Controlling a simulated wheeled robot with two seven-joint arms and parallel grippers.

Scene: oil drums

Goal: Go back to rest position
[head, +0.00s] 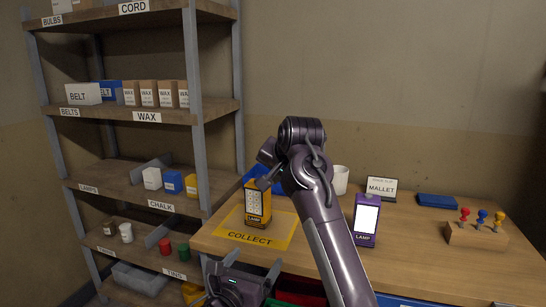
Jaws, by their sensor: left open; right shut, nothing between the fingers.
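My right arm reaches up from the bottom of the head view and bends over the wooden table. Its gripper (264,183) is shut and empty, in front of the upper part of a yellow lamp box (257,212) in the picture. Whether they touch cannot be told. The lamp box stands upright on the yellow COLLECT mat (277,239). My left gripper (240,266) is open and empty at the bottom, in front of the table's near edge, with its fingers spread apart.
A purple lamp box (366,217) stands right of my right arm. A white mug (341,180), MALLET sign (381,189), blue pad (437,201) and stamp holder (476,236) are on the table (420,262). A stocked shelf unit (198,140) stands left, close to my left gripper.

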